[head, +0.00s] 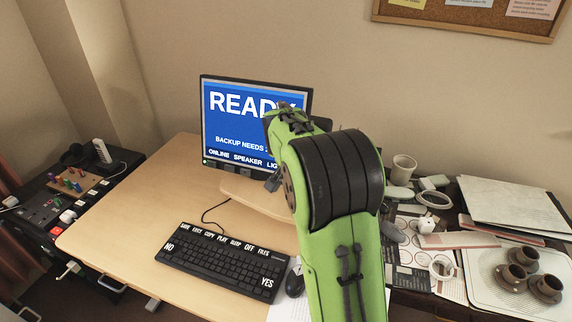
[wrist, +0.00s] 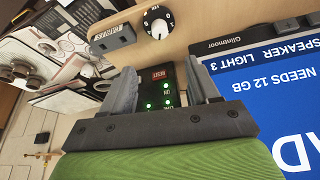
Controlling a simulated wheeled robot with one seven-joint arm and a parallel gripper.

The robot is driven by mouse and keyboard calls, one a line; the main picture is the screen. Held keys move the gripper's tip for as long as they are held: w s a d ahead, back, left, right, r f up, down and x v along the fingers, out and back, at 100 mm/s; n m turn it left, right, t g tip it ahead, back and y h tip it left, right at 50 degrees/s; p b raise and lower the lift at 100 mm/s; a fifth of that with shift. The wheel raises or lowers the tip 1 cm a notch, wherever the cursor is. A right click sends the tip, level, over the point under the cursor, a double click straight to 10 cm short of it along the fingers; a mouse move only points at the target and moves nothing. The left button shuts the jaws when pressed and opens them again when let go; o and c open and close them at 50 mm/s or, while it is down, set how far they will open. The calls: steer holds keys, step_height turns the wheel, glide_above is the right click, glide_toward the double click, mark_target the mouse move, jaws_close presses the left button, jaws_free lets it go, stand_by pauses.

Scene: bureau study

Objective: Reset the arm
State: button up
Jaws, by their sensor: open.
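My green arm (head: 345,250) reaches over the desk towards the monitor (head: 225,130). My gripper (wrist: 163,85) is open and empty in the wrist view, its two grey fingers apart. Between and beyond the fingers is a small dark panel (wrist: 158,90) with a red label reading RESET and several green lights. I cannot tell whether the fingers touch it. In the head view my arm hides this panel and most of my gripper; only a dark finger part (head: 273,181) shows beside the raised wooden shelf (head: 240,192).
The shelf also bears a dial (wrist: 158,24) and a grey block labelled CABLES (wrist: 112,38). A keyboard (head: 222,262) and mouse (head: 294,282) lie on the desk. Cups and papers crowd the right side table. A dark control unit (head: 45,208) stands left. The desk's left part is clear.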

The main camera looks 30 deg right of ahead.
steer(key=s+a+r+n+t+y+p, duration=0.25)
steer(key=s+a+r+n, duration=0.25)
steer(key=s+a+r, duration=0.6)
steer(key=s+a+n+p, duration=0.1)
steer(key=s+a+n, duration=0.2)
steer(key=s, duration=0.4)
steer(key=s+a+n+y+p, duration=0.1)
steer(key=s+a+n, duration=0.2)
steer(key=s, duration=0.5)
steer(key=shift+a+f, duration=0.3)
steer(key=shift+f, duration=0.1)
steer(key=shift+t, duration=0.25)
